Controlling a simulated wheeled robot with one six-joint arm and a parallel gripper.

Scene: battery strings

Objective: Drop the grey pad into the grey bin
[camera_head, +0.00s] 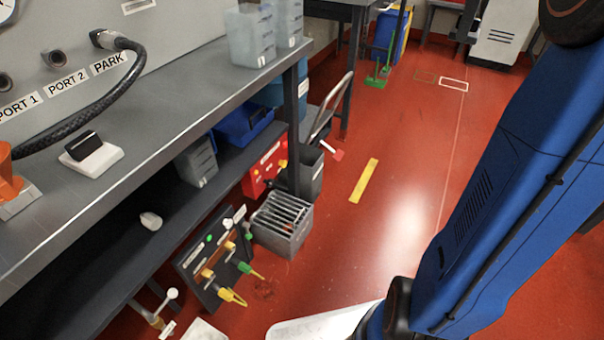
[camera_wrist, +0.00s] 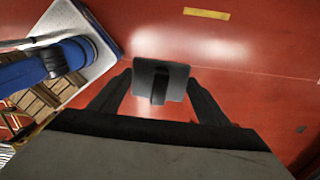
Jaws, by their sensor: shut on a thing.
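In the wrist view, my gripper (camera_wrist: 160,88) is shut on the grey pad (camera_wrist: 176,78), a dark, flat, squarish plate with a raised grip on it. The pad is held between the fingertips, with red floor behind it. My gripper and the pad are not visible in the head view. The likely grey bin (camera_head: 312,178) is a dark open container on the floor at the bench's end, in the head view. I cannot make out its inside. No bin shows in the wrist view.
A slatted grey crate (camera_head: 282,224) stands in front of the bin, and a red box (camera_head: 264,170) lies to its left. A long grey bench (camera_head: 150,110) runs along the left. A board with coloured valves (camera_head: 215,257) leans below it. Open red floor (camera_head: 395,170) lies to the right.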

